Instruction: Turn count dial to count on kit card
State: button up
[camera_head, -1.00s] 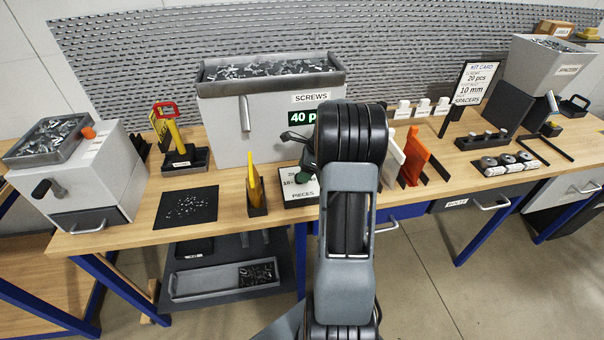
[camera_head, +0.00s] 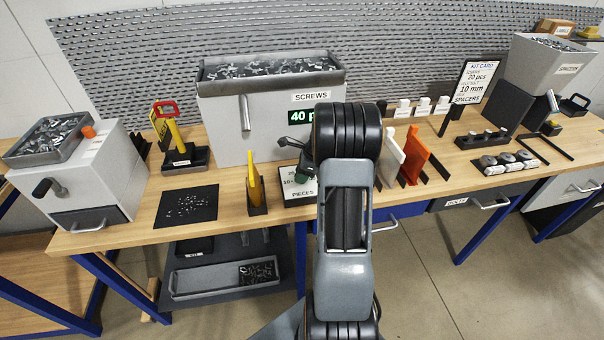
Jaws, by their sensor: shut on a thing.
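The count dial's plate (camera_head: 290,187), marked PIECES with numbers, lies on the bench in front of the screws dispenser (camera_head: 222,130). My gripper (camera_head: 302,176) is over this plate, shut on the count dial; my arm largely hides the fingertips and the dial itself. The green-lit display (camera_head: 298,117) on the dispenser reads 40, its right part covered by my arm. The kit card (camera_head: 474,82) stands upright at the back right and reads 20 pcs for screws and 10 mm for spacers.
A yellow wedge-shaped piece (camera_head: 255,186) stands just left of the plate. White and orange upright plates (camera_head: 413,158) stand right of my arm. A black mat (camera_head: 187,207) with small parts lies at the left. The spacers hopper (camera_head: 545,75) is at the far right.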

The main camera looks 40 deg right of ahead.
jog(key=shift+c, duration=0.8)
jog(key=shift+d, duration=0.15)
jog(key=shift+c, duration=0.5)
jog(key=n+g, duration=0.1)
jog(key=n, duration=0.2)
jog(key=n+g+y, duration=0.1)
jog(key=n, duration=0.2)
jog(key=shift+w+p, duration=0.2)
jog(key=shift+p, duration=0.2)
jog(key=n+g, duration=0.1)
jog(key=n, duration=0.2)
jog(key=n+g, duration=0.1)
jog(key=n, duration=0.2)
jog(key=shift+w+g, duration=0.15)
jog(key=shift+g, duration=0.15)
jog(key=n, duration=0.2)
jog(key=n+g+h, duration=0.1)
jog(key=n, duration=0.1)
jog(key=n+g, duration=0.1)
jog(key=n, duration=0.1)
jog(key=shift+w+a+f+n+h, duration=0.1)
jog(key=shift+a+n+h, duration=0.15)
jog(key=shift+n+h, duration=0.05)
jog(key=shift+a+n+g+h, duration=0.15)
jog(key=shift+n+h, duration=0.3)
jog(key=shift+n, duration=0.85)
jog(key=shift+d+n+g+h, duration=0.1)
jog(key=shift+n+g+h, duration=0.25)
jog(key=shift+n, duration=0.95)
